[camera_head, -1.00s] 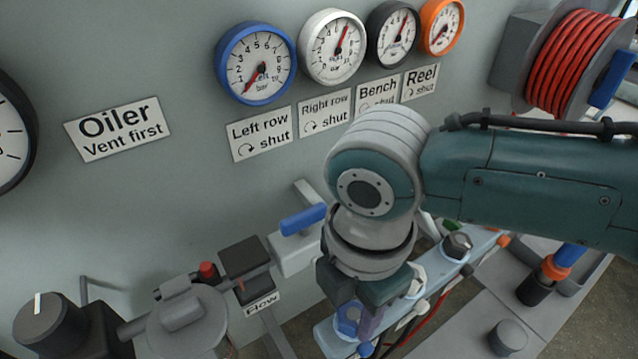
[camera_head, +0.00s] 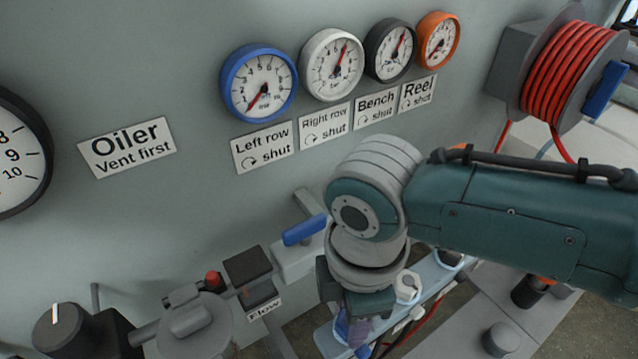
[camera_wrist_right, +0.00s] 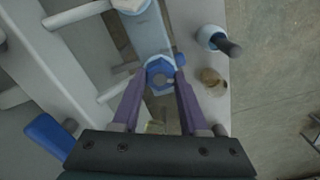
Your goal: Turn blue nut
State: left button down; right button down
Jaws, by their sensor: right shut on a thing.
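The blue nut (camera_wrist_right: 160,75) sits on a pale blue manifold bar (camera_wrist_right: 147,32) in the right wrist view, between the purple fingers of my right gripper (camera_wrist_right: 161,80). The fingers are shut on it, one on each side. In the head view, my right gripper (camera_head: 350,332) points down at the bar, and only a sliver of the blue nut (camera_head: 341,328) shows beside the fingers. My left gripper is not in view.
A blue-handled valve (camera_head: 304,230) stands just left of my right wrist. A white nut (camera_head: 407,286) is on the bar to the right. Gauges and labels line the wall behind, with a red hose reel (camera_head: 572,68) at upper right.

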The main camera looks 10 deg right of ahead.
jog(key=m+p, duration=0.1)
jog(key=m, duration=0.3)
jog(key=shift+a+r+m+p, duration=0.1)
jog(key=shift+m+p, duration=0.2)
jog(key=shift+p, duration=0.1)
jog(key=shift+m+p, duration=0.55)
jog(key=shift+m, duration=1.45)
jog(key=c, duration=0.7)
grip_release()
notch_tip(320, 180, up, 8)
jog(key=p, duration=0.3)
jog(key=shift+r, duration=0.9)
